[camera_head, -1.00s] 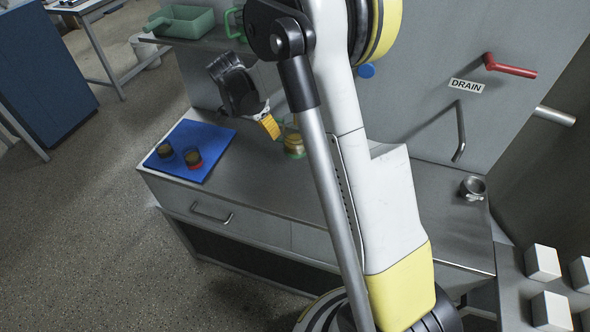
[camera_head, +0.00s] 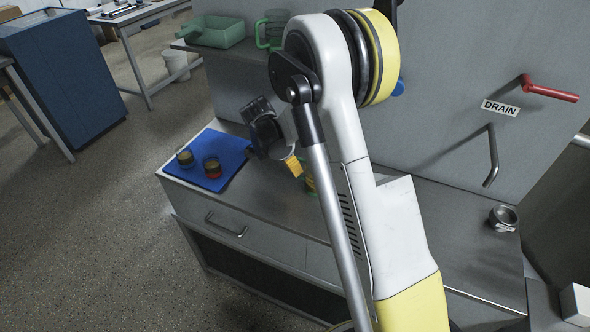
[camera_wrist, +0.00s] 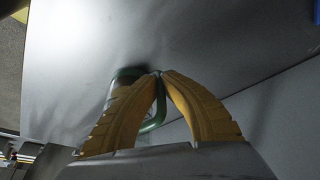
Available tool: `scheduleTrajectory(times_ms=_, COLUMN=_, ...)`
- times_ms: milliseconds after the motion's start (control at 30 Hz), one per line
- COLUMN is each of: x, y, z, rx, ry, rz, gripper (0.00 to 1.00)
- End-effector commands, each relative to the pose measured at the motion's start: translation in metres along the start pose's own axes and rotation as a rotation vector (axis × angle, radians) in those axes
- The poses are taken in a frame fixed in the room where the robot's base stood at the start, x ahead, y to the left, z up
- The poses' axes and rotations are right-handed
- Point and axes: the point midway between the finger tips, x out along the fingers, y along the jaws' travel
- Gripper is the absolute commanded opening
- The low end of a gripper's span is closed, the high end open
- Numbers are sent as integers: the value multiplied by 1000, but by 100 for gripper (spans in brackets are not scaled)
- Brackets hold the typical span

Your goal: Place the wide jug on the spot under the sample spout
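A clear vessel with green parts (camera_head: 309,178) stands on the steel counter (camera_head: 280,205), mostly hidden behind my arm. In the wrist view a green-rimmed vessel with a green handle (camera_wrist: 125,76) shows behind my fingers. Another clear jug with a green handle (camera_head: 272,30) stands on the shelf. I cannot tell which is the wide jug. My gripper (camera_head: 294,167) is just left of the vessel on the counter. Its yellow fingertips (camera_wrist: 159,74) meet in front of the vessel; no hold on it is clear. I cannot make out the sample spout or its spot.
A blue mat (camera_head: 232,145) with two small dark jars (camera_head: 212,167) lies at the counter's left end. A green tub (camera_head: 218,32) is on the shelf (camera_head: 232,54). A red lever (camera_head: 550,91) is by the DRAIN label (camera_head: 499,107). A metal ring-like piece (camera_head: 503,218) sits on the right.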

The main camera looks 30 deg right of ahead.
Motion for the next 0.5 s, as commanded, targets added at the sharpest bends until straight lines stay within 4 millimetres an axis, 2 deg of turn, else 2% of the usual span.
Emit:
scheduleTrajectory(times_ms=33, x=2, y=0, z=1, rx=0, ry=0, rz=0, gripper=8)
scheduleTrajectory(times_ms=100, x=1, y=0, z=0, rx=0, ry=0, rz=0, gripper=27)
scheduleTrajectory(times_ms=367, x=1, y=0, z=0, rx=0, ry=0, rz=0, gripper=27)
scheduleTrajectory(times_ms=500, x=-9, y=0, z=-1, rx=-1, ry=0, rz=0, gripper=27)
